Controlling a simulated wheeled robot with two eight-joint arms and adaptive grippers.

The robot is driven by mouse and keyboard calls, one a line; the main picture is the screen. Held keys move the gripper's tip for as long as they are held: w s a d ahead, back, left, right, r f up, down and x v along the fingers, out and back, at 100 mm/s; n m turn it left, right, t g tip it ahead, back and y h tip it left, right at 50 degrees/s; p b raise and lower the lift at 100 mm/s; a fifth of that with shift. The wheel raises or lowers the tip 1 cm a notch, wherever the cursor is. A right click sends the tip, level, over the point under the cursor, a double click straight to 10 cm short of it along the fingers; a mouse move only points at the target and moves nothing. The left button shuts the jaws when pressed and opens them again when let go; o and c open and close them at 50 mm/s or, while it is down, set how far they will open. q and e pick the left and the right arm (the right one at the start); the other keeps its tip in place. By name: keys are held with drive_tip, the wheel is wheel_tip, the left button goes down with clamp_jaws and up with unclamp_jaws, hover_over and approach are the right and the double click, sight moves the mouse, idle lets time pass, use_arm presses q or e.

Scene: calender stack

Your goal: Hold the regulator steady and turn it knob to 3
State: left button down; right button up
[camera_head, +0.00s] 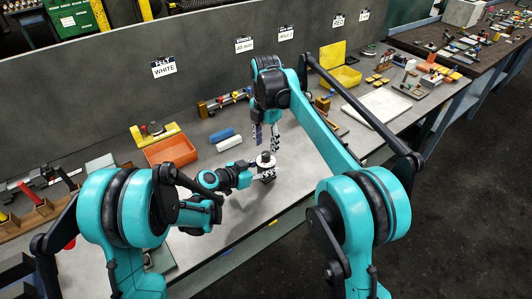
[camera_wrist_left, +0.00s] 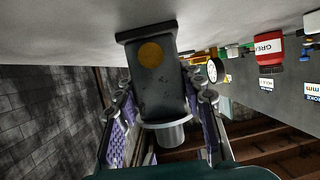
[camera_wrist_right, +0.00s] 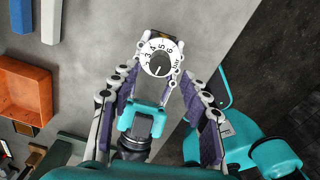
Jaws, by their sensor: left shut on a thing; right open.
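The regulator (camera_head: 267,172) is a small dark body with a round light-rimmed knob (camera_head: 266,159) on top, upright on the grey workbench. My left gripper (camera_head: 257,174) is shut around the body from the left side. In the left wrist view the body (camera_wrist_left: 155,90) shows upside down between the fingers, with an orange disc on its face. My right gripper (camera_head: 266,142) points down from above the knob, open. In the right wrist view the white numbered dial (camera_wrist_right: 160,58) lies between and just beyond the fingertips; its exact setting is unclear.
Blue and white blocks (camera_head: 224,139) and an orange tray (camera_head: 170,151) stand left of the regulator. A yellow bin (camera_head: 345,78) and a pale board (camera_head: 381,109) lie at right. The bench's front edge is close to the regulator. A partition wall stands behind.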

sight(266, 154)
drive_tip(key=shift+f, duration=2.35)
clamp_jaws()
